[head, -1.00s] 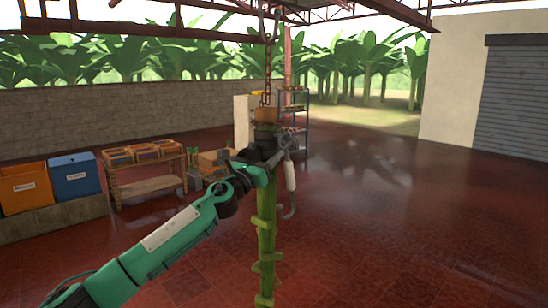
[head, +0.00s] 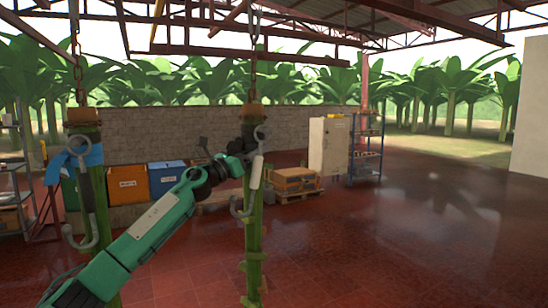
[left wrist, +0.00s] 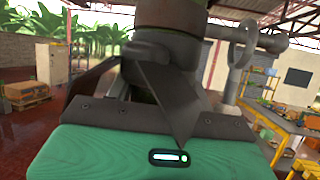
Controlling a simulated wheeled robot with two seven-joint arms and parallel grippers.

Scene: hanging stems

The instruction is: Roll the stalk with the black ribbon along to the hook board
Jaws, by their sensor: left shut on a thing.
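The stalk with the black ribbon (head: 253,225) hangs nearly upright on a chain in the middle of the head view. Its dark ribbon (head: 248,130) sits near the top, under a brown cap, partly hidden by my gripper. My left gripper (head: 237,163) is shut on this stalk just below the cap; in the left wrist view dark cloth (left wrist: 172,45) covers the part between and above the fingers. A grey hook with a pale grip (head: 256,172) hangs beside the stalk. I cannot make out the hook board. My right gripper is not in view.
Another stalk (head: 96,195) with a blue ribbon (head: 82,155) hangs at the left. An orange bin (head: 128,186), a blue bin (head: 167,178), a cabinet (head: 329,145) and a blue rack (head: 367,150) stand behind. The red floor is clear at the right.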

